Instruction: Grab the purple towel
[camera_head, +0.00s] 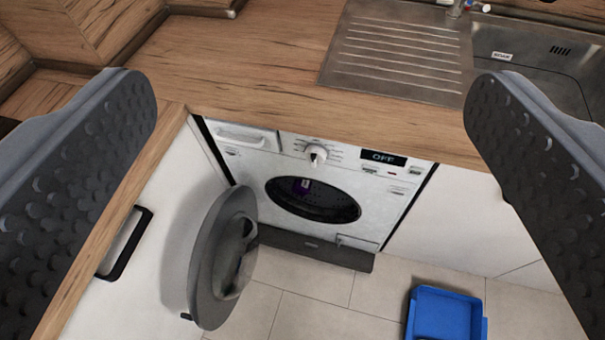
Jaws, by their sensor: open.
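A small purple patch, which looks like the purple towel (303,185), shows inside the dark drum of the white washing machine (385,215). Most of it is hidden in the drum. The machine's round door (222,258) stands open, swung out to the left. My gripper (312,100) is open and empty. Its two dark, bumpy fingers show large at the left and right edges, wide apart. The gripper is high above the floor and well short of the machine, with the drum opening in view between the fingers.
A wooden worktop (250,65) runs above the machine, with a metal sink (530,62) and ridged drainer (400,50) at the right. A white cupboard with a black handle (125,243) is at the left. A blue basket (445,312) stands on the tiled floor (310,297) at lower right.

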